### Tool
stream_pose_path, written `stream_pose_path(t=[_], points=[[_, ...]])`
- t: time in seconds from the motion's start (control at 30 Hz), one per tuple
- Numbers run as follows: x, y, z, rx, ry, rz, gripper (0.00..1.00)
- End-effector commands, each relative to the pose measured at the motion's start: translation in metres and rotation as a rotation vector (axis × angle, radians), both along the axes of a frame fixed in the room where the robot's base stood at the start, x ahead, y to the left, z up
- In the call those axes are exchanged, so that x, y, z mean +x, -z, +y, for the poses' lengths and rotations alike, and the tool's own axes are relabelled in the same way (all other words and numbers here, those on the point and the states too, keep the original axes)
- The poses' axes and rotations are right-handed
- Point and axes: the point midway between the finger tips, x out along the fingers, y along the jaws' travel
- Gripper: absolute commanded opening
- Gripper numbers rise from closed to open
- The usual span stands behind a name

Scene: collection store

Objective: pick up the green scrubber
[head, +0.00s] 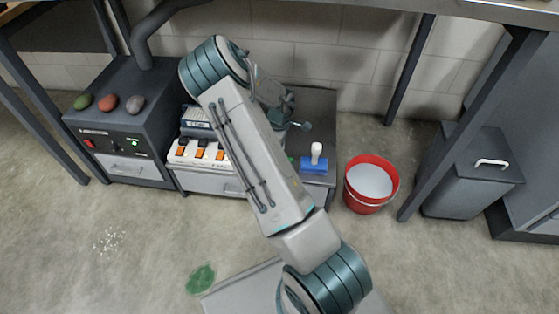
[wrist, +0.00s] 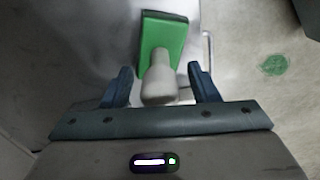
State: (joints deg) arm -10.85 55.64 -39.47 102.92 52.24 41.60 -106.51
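The green scrubber, a green block (wrist: 163,38) with a pale grey handle (wrist: 159,80), is in the upper middle of the wrist view. My gripper (wrist: 161,84) is open, its two blue fingers on either side of the handle, with a small gap visible on both sides. In the head view my arm covers most of the green scrubber; only a sliver of green (head: 291,160) shows beside the arm. A blue scrubber (head: 314,164) with a white handle stands just to the right of it on the dark cabinet top.
A red bucket (head: 367,187) stands right of the cabinet (head: 318,105). Left are a power strip with orange switches (head: 200,151) and a dark machine (head: 125,118) with several coloured stones. A table frame spans above. Open floor with a green patch (head: 201,279) lies in front.

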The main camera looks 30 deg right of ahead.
Motion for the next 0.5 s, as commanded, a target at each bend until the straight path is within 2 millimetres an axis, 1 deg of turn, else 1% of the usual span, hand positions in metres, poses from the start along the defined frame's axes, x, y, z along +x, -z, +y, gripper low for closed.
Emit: stream_pose_path(t=[0.03, 0.07, 0.1, 0.17, 0.2, 0.4, 0.5], points=[[0.0, -0.0002, 0.0, 0.0, 0.0, 0.0, 0.41], [0.0, -0.0002, 0.0, 0.0, 0.0, 0.0, 0.33], [0.0, -0.0002, 0.0, 0.0, 0.0, 0.0, 0.22], [0.0, -0.0002, 0.0, 0.0, 0.0, 0.0, 0.05], [0.0, -0.0002, 0.0, 0.0, 0.0, 0.0, 0.0], [0.0001, -0.0007, -0.0001, 0.0, 0.001, 0.0, 0.0], [0.0004, -0.0065, -0.0001, 0.001, 0.001, -0.002, 0.0]])
